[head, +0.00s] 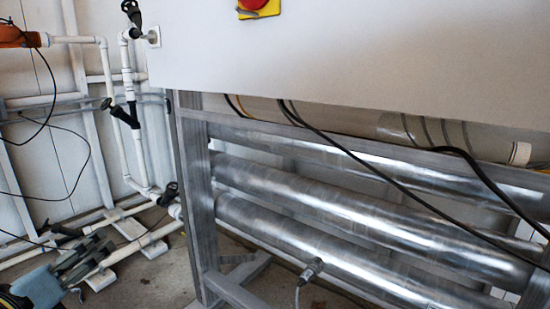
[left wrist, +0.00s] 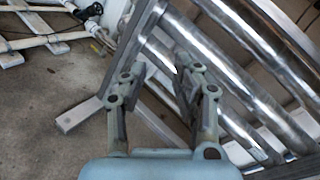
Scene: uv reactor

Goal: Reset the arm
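My left gripper (head: 98,251) is at the lower left of the head view, in front of the white pipes near the floor. In the left wrist view its two fingers (left wrist: 157,75) stand apart with nothing between them. Behind them are the metal frame and the shiny tubes of the reactor, and it looks clear of both. My right gripper is in neither view.
The reactor's silver tubes (head: 340,205) lie in a grey metal frame (head: 198,200) under a white cabinet (head: 350,50) with a red button (head: 254,4). White pipes (head: 120,150) with black valves run at left. Black cables (head: 400,187) hang across the tubes. Concrete floor (head: 160,280) is bare between.

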